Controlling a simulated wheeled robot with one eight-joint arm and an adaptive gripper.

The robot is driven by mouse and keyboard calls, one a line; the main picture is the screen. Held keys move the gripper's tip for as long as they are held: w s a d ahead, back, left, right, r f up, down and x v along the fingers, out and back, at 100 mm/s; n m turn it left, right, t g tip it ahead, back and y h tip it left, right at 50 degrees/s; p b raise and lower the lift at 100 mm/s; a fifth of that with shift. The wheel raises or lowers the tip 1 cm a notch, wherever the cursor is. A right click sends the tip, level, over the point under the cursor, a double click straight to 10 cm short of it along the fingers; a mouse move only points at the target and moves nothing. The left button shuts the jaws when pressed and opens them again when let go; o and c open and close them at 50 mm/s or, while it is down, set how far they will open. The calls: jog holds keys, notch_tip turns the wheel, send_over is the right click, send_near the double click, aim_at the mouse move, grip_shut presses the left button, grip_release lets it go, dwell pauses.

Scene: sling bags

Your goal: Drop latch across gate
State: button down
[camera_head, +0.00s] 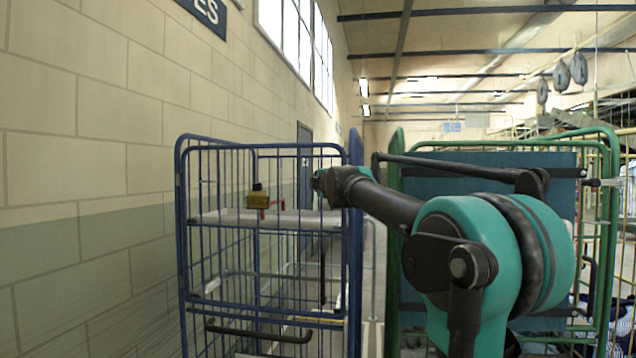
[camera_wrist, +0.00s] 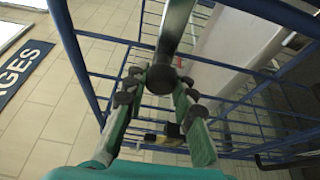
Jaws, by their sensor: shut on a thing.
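In the wrist view, my gripper (camera_wrist: 160,84) has its two green fingers on either side of the dark round end of a grey bar. This bar looks like the latch (camera_wrist: 175,32), and the fingers are closed on it. In the head view, my arm reaches left to the upper right corner of the blue cage trolley (camera_head: 352,240). The wrist hides my fingers and the held bar there. The gate (camera_wrist: 88,52) looks like part of the blue wire frame around my gripper; I cannot tell how the latch meets it.
A green cage trolley (camera_head: 606,240) stands behind my arm. A block wall (camera_head: 90,180) bounds the left.

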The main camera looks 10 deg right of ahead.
jog(key=shift+f, duration=0.1)
jog(key=c, duration=1.2)
grip_release()
jog(key=shift+s, duration=0.1)
jog(key=s, duration=0.8)
jog(key=s+d, duration=0.1)
jog(key=s, duration=0.2)
jog(key=shift+s, duration=0.4)
jog(key=s+d+f+m+g, duration=0.1)
jog(key=s+f+m+g, duration=0.15)
jog(key=f, duration=0.85)
jog(key=s+d+f+m+g+h, duration=0.1)
jog(key=s+f+m+g, duration=0.2)
jog(key=f, duration=0.8)
jog(key=s+d+f+m+g, duration=0.1)
jog(key=s+d+f+m, duration=0.2)
jog(key=f, duration=0.8)
jog(key=s+f+m+g, duration=0.2)
jog(key=s+f+m, duration=0.1)
jog(key=s+f, duration=0.5)
jog(key=s+f+m+g, duration=0.3)
jog(key=s+f+m, duration=0.1)
jog(key=s+f, duration=0.4)
jog(key=s+f+m+g, duration=0.2)
jog(key=s+f+m, duration=0.1)
jog(key=s+f, duration=0.5)
notch_tip(320, 180, down, 2)
jog(key=shift+f+m+h, duration=0.1)
jog(key=shift+m+h, duration=0.15)
jog(key=shift+h, duration=0.05)
